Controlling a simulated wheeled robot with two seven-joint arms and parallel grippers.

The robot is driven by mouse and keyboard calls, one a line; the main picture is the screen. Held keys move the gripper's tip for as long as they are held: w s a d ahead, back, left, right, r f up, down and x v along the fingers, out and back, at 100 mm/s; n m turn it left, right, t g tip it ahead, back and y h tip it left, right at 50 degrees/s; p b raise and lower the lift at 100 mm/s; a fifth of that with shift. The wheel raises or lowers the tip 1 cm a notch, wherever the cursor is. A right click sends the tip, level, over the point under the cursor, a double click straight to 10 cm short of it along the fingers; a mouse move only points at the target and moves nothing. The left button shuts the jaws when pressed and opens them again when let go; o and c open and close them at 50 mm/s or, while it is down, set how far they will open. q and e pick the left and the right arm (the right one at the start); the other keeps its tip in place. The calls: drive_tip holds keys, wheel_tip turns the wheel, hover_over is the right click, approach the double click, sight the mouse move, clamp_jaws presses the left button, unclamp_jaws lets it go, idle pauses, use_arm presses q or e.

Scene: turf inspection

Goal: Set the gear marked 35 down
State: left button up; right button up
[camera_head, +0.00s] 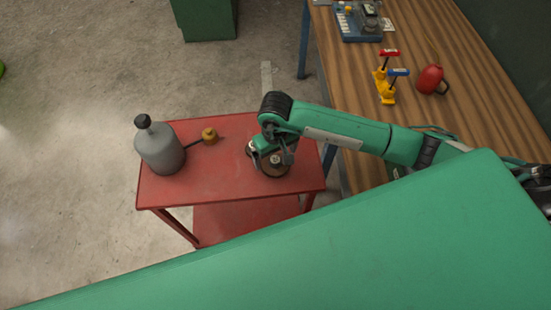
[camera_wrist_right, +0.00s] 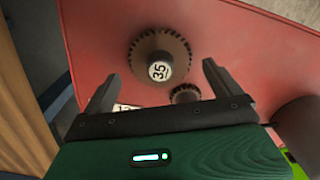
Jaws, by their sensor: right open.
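The gear marked 35 (camera_wrist_right: 160,45) is a dark toothed gear with a white label on its hub. It lies on the red table top (camera_wrist_right: 95,30) in the right wrist view. In the head view the gear (camera_head: 270,169) shows partly beneath my right gripper (camera_head: 274,156). In the right wrist view my right gripper (camera_wrist_right: 158,76) is open, with its fingers apart and nothing held between them. The gear appears between and beyond the fingertips; I cannot tell the exact gap. My left gripper is not in view.
A smaller gear (camera_wrist_right: 185,93) lies close by. The table's front middle is clear.

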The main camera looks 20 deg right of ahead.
sight(275, 160)
wheel_tip(275, 160, up, 9)
drive_tip(key=b, duration=0.1)
drive_tip(key=shift+b, duration=0.35)
drive_tip(key=shift+a, duration=0.1)
